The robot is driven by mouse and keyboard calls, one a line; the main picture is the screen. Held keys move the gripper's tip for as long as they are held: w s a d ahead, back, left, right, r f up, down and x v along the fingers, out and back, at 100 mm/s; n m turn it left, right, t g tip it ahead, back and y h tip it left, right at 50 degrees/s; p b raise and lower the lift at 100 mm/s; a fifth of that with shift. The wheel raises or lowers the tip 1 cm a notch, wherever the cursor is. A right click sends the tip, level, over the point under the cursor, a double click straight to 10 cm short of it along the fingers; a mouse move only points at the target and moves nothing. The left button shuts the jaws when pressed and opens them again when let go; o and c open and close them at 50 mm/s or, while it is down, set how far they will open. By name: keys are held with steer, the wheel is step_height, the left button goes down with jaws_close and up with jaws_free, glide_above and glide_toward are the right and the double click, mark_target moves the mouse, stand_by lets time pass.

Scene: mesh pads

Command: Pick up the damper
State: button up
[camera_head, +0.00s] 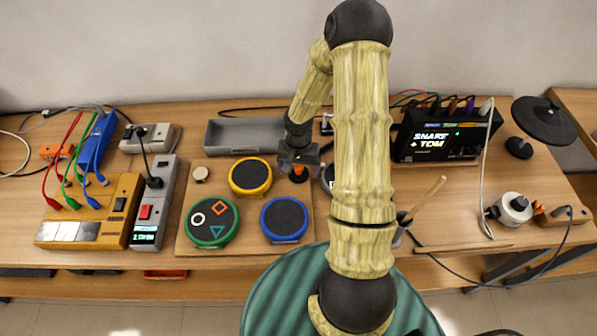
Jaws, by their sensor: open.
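I cannot tell for certain which thing is the damper. A small pale round piece (200,174) lies on the wooden board (226,170) at its upper left. A small orange and black item (299,173) shows at the board's right, directly under my gripper (298,164). My gripper is open and points down; the arm comes in from the front and bends over the board. Whether the fingers touch the orange item is too small to tell. My arm hides part of the table behind it.
A yellow-rimmed pad (250,176), a green-rimmed pad (211,221) and a blue-rimmed pad (284,219) sit on the board. A grey tray (243,136) lies behind. A lit module (445,135) stands right. A stick (424,199) leans from a cup beside my arm.

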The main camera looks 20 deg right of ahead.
mark_target(298, 166)
steer(key=c, duration=1.1)
steer(key=shift+r, duration=0.15)
step_height(298, 166, up, 10)
steer(key=shift+f, duration=0.1)
